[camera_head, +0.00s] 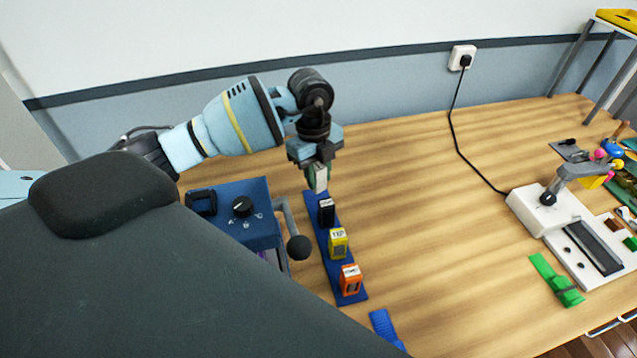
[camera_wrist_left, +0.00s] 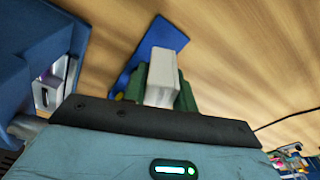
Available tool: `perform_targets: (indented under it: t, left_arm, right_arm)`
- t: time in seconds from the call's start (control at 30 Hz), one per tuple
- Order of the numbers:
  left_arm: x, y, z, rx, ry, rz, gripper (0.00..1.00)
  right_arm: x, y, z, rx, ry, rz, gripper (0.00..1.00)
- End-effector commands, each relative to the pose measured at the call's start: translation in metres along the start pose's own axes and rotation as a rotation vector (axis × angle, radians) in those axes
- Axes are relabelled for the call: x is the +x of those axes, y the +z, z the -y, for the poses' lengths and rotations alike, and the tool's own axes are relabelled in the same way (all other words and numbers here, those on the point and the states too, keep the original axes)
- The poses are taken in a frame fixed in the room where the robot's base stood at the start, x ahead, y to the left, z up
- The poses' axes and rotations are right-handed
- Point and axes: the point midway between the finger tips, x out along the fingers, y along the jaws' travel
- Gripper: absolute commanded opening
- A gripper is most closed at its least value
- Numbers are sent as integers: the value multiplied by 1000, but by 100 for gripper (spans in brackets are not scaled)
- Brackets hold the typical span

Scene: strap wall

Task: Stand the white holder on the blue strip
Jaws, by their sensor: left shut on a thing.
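My left gripper (camera_head: 317,178) is shut on the white holder (camera_head: 320,180) above the far end of the blue strip (camera_head: 346,299). In the left wrist view the white holder (camera_wrist_left: 160,76) sits between green fingers (camera_wrist_left: 184,97), with the end of the blue strip (camera_wrist_left: 168,35) beyond it. I cannot tell whether the holder touches the strip. A black holder (camera_head: 326,211), a yellow holder (camera_head: 338,242) and an orange holder (camera_head: 350,280) stand on the strip in a row. My right gripper is not in view.
A blue box with a knob (camera_head: 242,207) and a lever with a dark ball (camera_head: 299,247) stand close left of the strip. A blue strap (camera_head: 385,328) lies near the front edge. A green strap (camera_head: 556,279) and a white device (camera_head: 545,210) are right. The table's middle is clear.

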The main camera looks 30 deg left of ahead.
Motion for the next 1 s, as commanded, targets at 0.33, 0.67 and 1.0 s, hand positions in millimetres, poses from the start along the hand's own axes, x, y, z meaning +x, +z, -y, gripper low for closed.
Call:
perform_targets:
  t: [0.33, 0.67, 1.0]
  left_arm:
    - [31, 4, 0, 0, 0, 0, 2]
    - [35, 4, 0, 0, 2, -1, 30]
    - [35, 4, 0, 0, 1, -1, 49]
  right_arm:
    - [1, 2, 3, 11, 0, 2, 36]
    - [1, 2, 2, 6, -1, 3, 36]
    - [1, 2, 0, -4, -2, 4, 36]
